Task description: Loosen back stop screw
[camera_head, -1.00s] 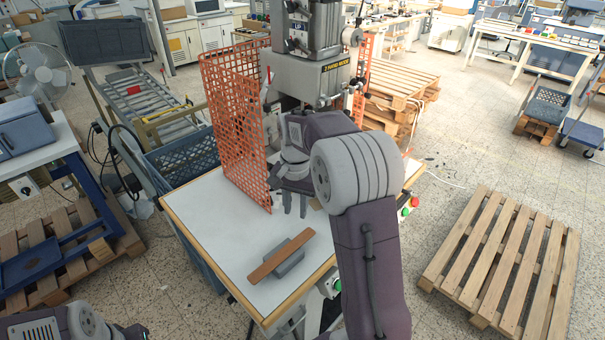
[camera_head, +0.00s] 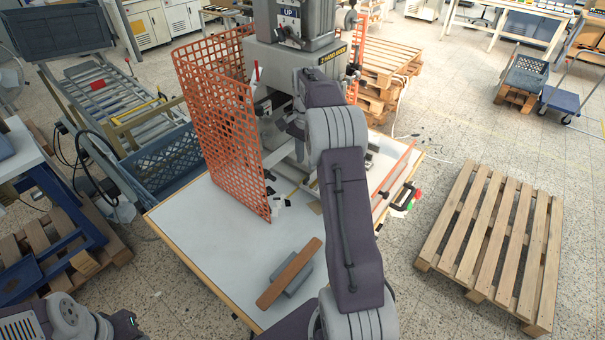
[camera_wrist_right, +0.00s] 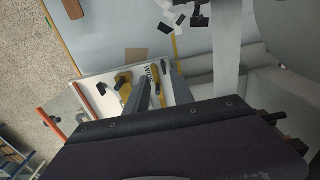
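The stamping press (camera_head: 295,55) stands on the white-topped table (camera_head: 205,225). My right arm reaches in under its head, and my right gripper (camera_head: 297,132) is partly hidden there by my own wrist. Yellow-and-black parts (camera_wrist_right: 124,82) lie on the plate beside the fingers. I cannot tell which part is the back stop screw. My left arm shows at the lower left; its fingers are out of view.
An orange mesh guard (camera_head: 222,125) stands left of the press. A brown strip on a grey block (camera_head: 290,273) lies at the table's front. A red-edged clear panel (camera_head: 397,170) stands at the right. A wooden pallet (camera_head: 495,240) lies on the floor.

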